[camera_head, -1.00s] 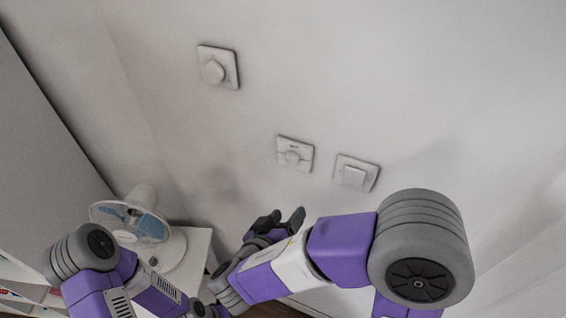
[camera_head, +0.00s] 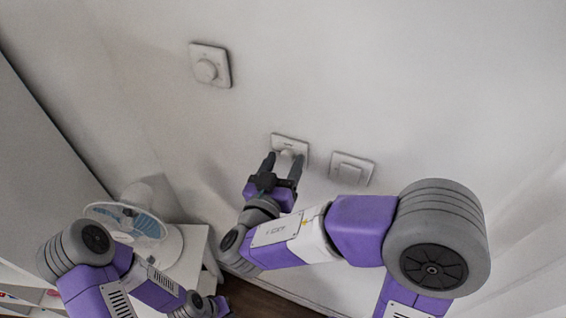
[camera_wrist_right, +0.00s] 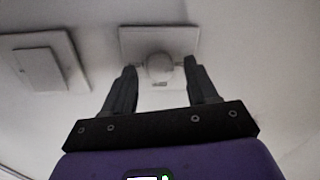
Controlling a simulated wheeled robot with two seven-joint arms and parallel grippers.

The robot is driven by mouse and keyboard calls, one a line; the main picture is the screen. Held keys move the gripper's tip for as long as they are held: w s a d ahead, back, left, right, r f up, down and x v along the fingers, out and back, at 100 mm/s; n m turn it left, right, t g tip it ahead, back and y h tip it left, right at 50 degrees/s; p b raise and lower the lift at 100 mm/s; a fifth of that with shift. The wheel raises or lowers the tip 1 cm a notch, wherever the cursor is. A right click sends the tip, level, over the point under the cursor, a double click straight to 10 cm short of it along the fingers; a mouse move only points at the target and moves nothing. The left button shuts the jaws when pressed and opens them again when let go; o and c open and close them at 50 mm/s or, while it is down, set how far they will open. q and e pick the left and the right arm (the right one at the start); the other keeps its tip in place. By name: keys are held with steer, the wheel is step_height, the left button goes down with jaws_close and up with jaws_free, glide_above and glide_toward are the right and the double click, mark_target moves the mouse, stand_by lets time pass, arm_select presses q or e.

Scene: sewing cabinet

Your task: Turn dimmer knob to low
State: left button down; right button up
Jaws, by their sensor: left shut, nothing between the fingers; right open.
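Three white plates are on the wall. The middle plate (camera_head: 277,140) carries a small round knob (camera_head: 291,154); the knob also shows in the right wrist view (camera_wrist_right: 160,67). I cannot tell from the markings which knob is the dimmer. My right gripper (camera_head: 284,160) is open in front of the middle plate, with one finger on each side of its knob. In the right wrist view the gripper (camera_wrist_right: 160,68) shows no clear contact with the knob. My left gripper (camera_head: 220,304) is low at the bottom edge, shut and empty.
A flat rocker switch (camera_head: 351,169) is right of the middle plate; it shows at left in the right wrist view (camera_wrist_right: 40,62). A white and blue fan (camera_head: 137,225) stands on a white cabinet at lower left. The wall above is clear.

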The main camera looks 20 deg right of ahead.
steer(key=shift+c, duration=0.3)
steer(key=c, duration=1)
